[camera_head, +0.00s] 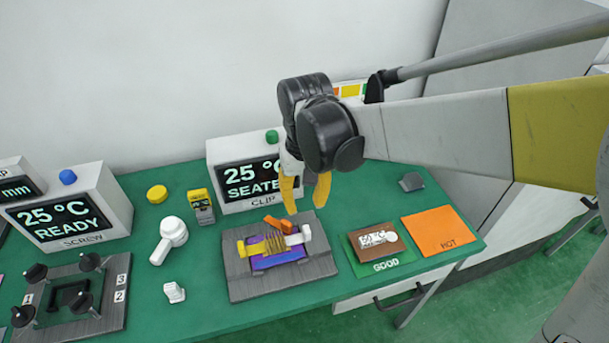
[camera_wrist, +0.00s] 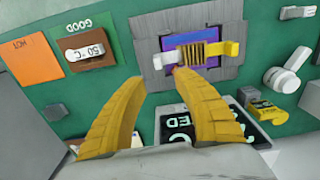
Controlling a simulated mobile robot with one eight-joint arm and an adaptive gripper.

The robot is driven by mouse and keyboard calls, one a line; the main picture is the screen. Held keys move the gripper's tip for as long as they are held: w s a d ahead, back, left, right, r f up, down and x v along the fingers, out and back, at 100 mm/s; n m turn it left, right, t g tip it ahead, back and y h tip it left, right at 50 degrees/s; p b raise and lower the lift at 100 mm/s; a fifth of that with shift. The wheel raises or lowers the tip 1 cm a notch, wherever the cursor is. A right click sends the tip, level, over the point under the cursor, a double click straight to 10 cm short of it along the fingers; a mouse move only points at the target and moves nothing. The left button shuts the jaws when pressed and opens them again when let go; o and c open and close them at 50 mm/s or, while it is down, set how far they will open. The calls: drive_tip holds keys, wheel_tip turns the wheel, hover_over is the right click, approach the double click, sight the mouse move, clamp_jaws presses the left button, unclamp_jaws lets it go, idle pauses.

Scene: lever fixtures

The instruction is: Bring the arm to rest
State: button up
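My gripper (camera_head: 305,207) has two yellow fingers pointing down, spread apart with nothing between them. It hangs above the back edge of the clip fixture (camera_head: 240,292), in front of the CLIP display. The fixture is a grey block bearing a purple plate (camera_head: 278,261), a yellow ribbed clip (camera_head: 262,246) with a white end, and an orange lever (camera_head: 279,224). In the wrist view, the spread fingers of my gripper (camera_wrist: 157,76) reach toward the fixture (camera_wrist: 150,62). The right fingertip overlaps the fixture's near edge there; I cannot tell whether they touch.
The CLIP display (camera_head: 236,174) reads 25 °C and SEATED, partly hidden. A GOOD mat (camera_head: 394,265) with a brown card and an orange HOT mat (camera_head: 440,230) lie right. A white handled part (camera_head: 170,238) and SCREW display (camera_head: 75,215) stand left. The table front is fairly clear.

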drive_tip(key=shift+r, duration=0.35)
drive_tip(key=s+d+r+m+t, duration=0.1)
drive_tip(key=s+d+r+t, duration=0.1)
drive_tip(key=d, duration=0.4)
drive_tip(key=s+d+r+m+t, duration=0.1)
drive_tip(key=s+d+t, duration=0.1)
drive_tip(key=s+d, duration=0.2)
drive_tip(key=s+d+r+m+t, duration=0.1)
drive_tip(key=s+d+r+t, duration=0.1)
drive_tip(key=d, duration=0.6)
drive_tip(key=shift+s+d+r+t, duration=0.25)
drive_tip(key=shift+s+r+t, duration=0.05)
drive_tip(key=shift+s+t, duration=0.35)
idle(0.8)
